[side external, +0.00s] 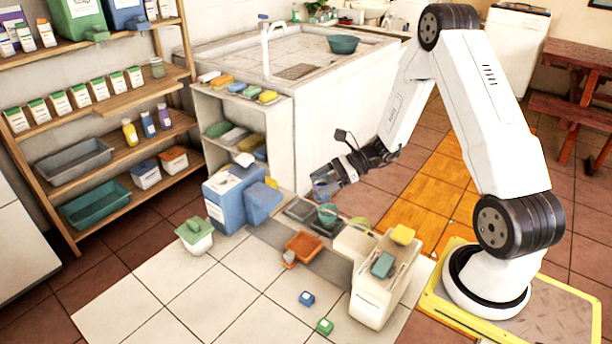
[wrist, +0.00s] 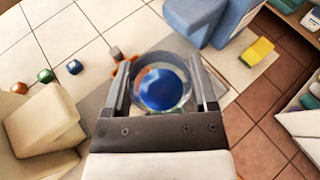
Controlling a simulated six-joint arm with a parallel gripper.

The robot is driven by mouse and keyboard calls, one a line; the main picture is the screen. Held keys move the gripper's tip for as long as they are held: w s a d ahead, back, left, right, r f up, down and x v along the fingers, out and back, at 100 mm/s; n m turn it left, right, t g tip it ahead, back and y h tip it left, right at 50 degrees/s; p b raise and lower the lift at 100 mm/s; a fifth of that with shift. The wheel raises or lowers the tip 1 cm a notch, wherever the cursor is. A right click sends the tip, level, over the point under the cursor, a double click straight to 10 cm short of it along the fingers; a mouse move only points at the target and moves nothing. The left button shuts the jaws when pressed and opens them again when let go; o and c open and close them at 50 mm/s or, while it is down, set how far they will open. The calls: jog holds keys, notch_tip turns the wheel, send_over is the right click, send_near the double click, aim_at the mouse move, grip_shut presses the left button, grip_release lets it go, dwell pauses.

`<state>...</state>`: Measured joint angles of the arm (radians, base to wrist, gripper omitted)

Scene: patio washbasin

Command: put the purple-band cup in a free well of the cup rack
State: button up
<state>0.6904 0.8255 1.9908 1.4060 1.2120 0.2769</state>
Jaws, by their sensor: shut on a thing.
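My gripper (side external: 330,184) is shut on a clear cup (side external: 323,189), held in the air above the low work surface. In the wrist view the cup (wrist: 160,85) sits between the two fingers of my gripper (wrist: 162,88), and its inside looks blue. The band colour is hard to tell, bluish to purple. A dark grey tray that looks like the cup rack (side external: 300,210) lies below, to the lower left of my gripper. A clear green cup (side external: 328,213) stands at its right part. Its wells are too small to make out, and the held cup hides it in the wrist view.
A yellow-rimmed clear item (side external: 358,226) is right of the rack. An orange tray (side external: 303,247) lies in front. A cream bin (side external: 372,300) with sponges stands nearer my base. A blue bin (side external: 225,202) stands left. Small blue (side external: 307,298) and green (side external: 324,326) blocks lie on the open tiles.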

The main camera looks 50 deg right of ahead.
jog(key=shift+w+d+f, duration=0.3)
jog(key=shift+w+f, duration=0.9)
jog(key=shift+w, duration=0.15)
jog(key=shift+w+d+f, duration=0.35)
jog(key=shift+w+f, duration=0.8)
jog(key=shift+w, duration=0.25)
jog(key=shift+w+d+f, duration=0.3)
jog(key=shift+w+f, duration=0.9)
jog(key=shift+w, duration=0.15)
jog(key=shift+w+f, duration=0.25)
jog(key=shift+f, duration=1.55)
jog(key=shift+f, duration=0.15)
jog(key=o, duration=1.2)
jog(key=shift+c, duration=0.2)
jog(key=shift+d+r, duration=0.1)
jog(key=shift+r, duration=0.1)
